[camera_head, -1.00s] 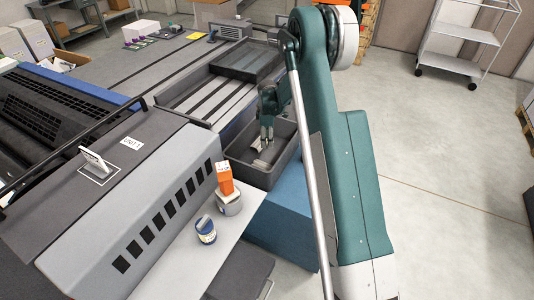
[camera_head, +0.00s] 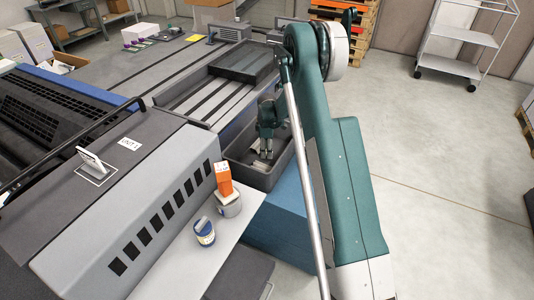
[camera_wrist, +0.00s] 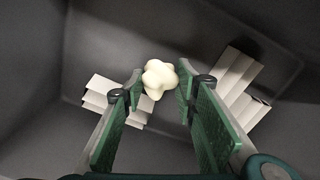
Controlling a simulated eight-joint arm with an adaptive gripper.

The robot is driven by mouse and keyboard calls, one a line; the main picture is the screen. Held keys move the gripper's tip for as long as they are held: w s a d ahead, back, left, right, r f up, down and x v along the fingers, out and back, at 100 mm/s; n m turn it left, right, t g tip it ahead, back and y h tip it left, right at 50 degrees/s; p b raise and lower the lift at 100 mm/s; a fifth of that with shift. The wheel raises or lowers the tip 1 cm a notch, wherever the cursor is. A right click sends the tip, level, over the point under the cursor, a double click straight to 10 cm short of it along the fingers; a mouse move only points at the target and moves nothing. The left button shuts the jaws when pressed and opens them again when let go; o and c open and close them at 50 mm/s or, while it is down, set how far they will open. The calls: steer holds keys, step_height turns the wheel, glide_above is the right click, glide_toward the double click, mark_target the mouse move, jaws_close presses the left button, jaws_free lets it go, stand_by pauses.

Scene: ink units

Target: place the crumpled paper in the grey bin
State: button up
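The crumpled paper (camera_wrist: 160,76) is a small cream-white lump in the wrist view. It sits between the tips of my gripper (camera_wrist: 161,84), and the two green fingers touch it or nearly so on both sides; I read it as held there. In the head view my gripper (camera_head: 266,152) points down inside the grey bin (camera_head: 288,160), below its rim. The paper cannot be told apart in the head view. The bin's dark floor and walls fill the wrist view around the fingers.
Folded pale sheets lie in the bin on the left (camera_wrist: 100,92) and right (camera_wrist: 236,78) of the fingers. An orange carton (camera_head: 224,179) and a blue-labelled tin (camera_head: 204,231) stand on the ledge left of the bin. A blue block (camera_head: 280,220) is in front of it.

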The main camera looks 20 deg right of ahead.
steer(key=shift+f, duration=0.4)
steer(key=shift+f, duration=0.1)
steer(key=o, duration=0.7)
steer(key=shift+c, duration=0.2)
step_height(320, 180, up, 12)
steer(key=p, duration=0.2)
steer(key=shift+s, duration=0.15)
stand_by(0.5)
